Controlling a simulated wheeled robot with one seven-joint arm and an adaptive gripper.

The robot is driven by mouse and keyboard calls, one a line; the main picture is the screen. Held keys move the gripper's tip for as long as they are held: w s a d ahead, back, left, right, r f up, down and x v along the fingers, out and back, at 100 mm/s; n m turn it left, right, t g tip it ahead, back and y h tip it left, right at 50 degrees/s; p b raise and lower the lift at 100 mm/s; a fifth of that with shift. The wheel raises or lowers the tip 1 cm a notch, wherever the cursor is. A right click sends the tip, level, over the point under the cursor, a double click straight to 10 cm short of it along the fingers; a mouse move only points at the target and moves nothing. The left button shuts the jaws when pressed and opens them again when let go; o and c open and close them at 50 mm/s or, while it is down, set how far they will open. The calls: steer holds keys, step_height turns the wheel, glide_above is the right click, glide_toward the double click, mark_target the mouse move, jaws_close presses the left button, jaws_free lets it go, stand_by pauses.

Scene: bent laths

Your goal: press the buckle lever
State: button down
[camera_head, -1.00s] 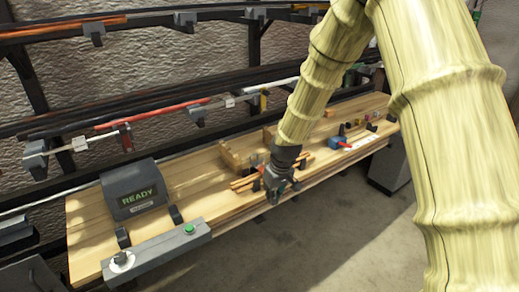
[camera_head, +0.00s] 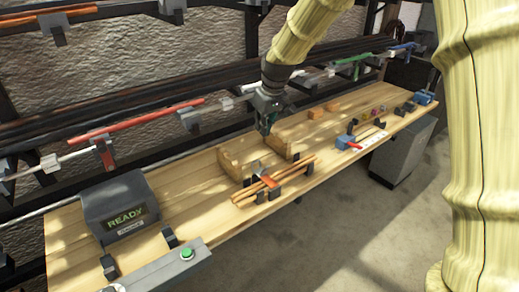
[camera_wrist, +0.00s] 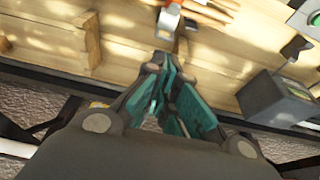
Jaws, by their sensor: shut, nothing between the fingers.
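The buckle, with an orange-red lever (camera_head: 268,179), sits on a bundle of thin wooden laths (camera_head: 290,180) resting in dark holders at the bench's front edge. In the wrist view the laths (camera_wrist: 208,10) show at the top, with a pale and red part of the buckle (camera_wrist: 173,18) in front of the fingers. My gripper (camera_head: 265,132) points down behind the bundle, near the wooden blocks, apart from the lever. It also shows in the wrist view (camera_wrist: 158,68), its fingers shut and empty. Its exact height above the bench is hard to tell.
Two upright wooden blocks (camera_head: 229,163) stand behind the bundle. A dark READY display box (camera_head: 118,207) and a rail with a green button (camera_head: 187,254) are at left. A blue clamp with a red handle (camera_head: 346,142) is at right. Racks of rods run along the wall behind.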

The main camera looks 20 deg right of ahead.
steer(key=p, duration=0.4)
glide_above(265, 170)
steer(key=w, duration=0.6)
steer(key=f, duration=0.9)
steer(key=shift+s+a+f, duration=0.2)
steer(key=shift+a+f, duration=0.05)
steer(key=shift+a, duration=0.15)
steer(key=s, duration=0.1)
steer(key=s+d+f+p, duration=0.1)
steer(key=shift+s+f, duration=0.3)
steer(key=shift+s, duration=0.1)
steer(key=shift+f, duration=0.2)
steer(key=shift+s+f, duration=0.1)
steer(key=shift+s, duration=0.05)
steer(key=shift+s+d+t+b, duration=0.1)
steer(key=shift+t+b, duration=0.3)
